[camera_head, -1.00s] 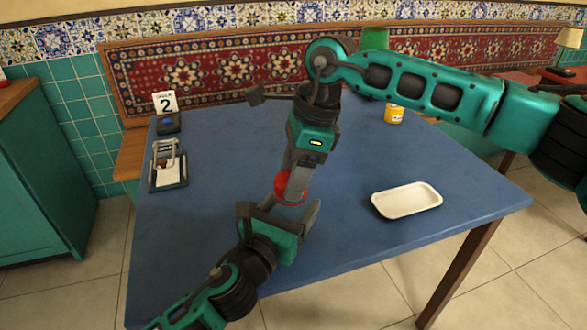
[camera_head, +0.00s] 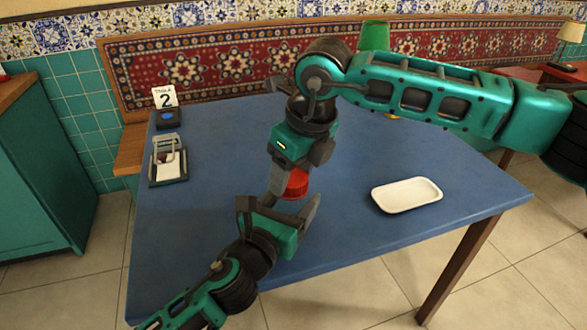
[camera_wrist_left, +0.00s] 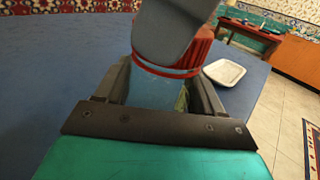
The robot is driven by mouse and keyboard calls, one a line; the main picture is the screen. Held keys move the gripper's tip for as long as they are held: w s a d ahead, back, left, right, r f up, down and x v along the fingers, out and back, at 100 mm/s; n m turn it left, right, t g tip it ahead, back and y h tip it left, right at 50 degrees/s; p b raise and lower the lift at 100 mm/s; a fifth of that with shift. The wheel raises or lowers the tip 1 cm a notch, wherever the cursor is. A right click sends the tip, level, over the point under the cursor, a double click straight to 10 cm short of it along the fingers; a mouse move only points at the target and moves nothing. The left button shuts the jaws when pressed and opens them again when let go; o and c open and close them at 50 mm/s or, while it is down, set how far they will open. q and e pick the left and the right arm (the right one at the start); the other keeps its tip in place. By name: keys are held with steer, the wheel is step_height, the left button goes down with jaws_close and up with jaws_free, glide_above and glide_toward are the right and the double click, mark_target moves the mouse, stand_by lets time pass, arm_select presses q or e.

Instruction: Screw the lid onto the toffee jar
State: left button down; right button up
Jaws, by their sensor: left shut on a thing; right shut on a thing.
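The toffee jar (camera_wrist_left: 150,90) is a clear, bluish jar between the fingers of my left gripper (camera_head: 280,208), which is shut on it above the near middle of the blue table. Its contents are mostly hidden. The red lid (camera_head: 297,184) is on the jar's mouth, and it also shows in the left wrist view (camera_wrist_left: 201,50). My right gripper (camera_head: 286,182) points down from above and is shut on the lid. One of its grey fingers (camera_wrist_left: 172,30) covers part of the lid in the left wrist view. I cannot tell how tightly the lid sits.
A white tray (camera_head: 407,196) lies on the right of the table. A small stand (camera_head: 168,170), a device with a blue button (camera_head: 168,120) and a number 2 sign (camera_head: 165,97) stand at the left. My right arm nearly hides a yellow item (camera_head: 393,115). The left-middle table is clear.

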steer(key=m+h, duration=0.1)
steer(key=m, duration=0.2)
steer(key=m+t, duration=0.1)
steer(key=m, duration=0.2)
steer(key=shift+s+a+m+h, duration=0.1)
steer(key=shift+a+m+h, duration=0.05)
steer(key=shift+m+h, duration=0.2)
steer(key=m, duration=0.2)
steer(key=m+h, duration=0.1)
steer(key=m, duration=0.2)
steer(key=shift+a+m+h, duration=0.1)
steer(key=shift+m+h, duration=0.15)
steer(key=m+g+h, duration=0.1)
steer(key=m, duration=0.5)
steer(key=shift+a, duration=0.1)
steer(key=m+g, duration=0.1)
steer(key=m, duration=0.2)
steer(key=m+h, duration=0.1)
steer(key=m, duration=0.3)
steer(key=shift+w+g, duration=0.2)
steer(key=shift+g, duration=0.2)
steer(key=o, duration=1)
steer(key=shift+r, duration=2.25)
steer(key=shift+c, duration=0.4)
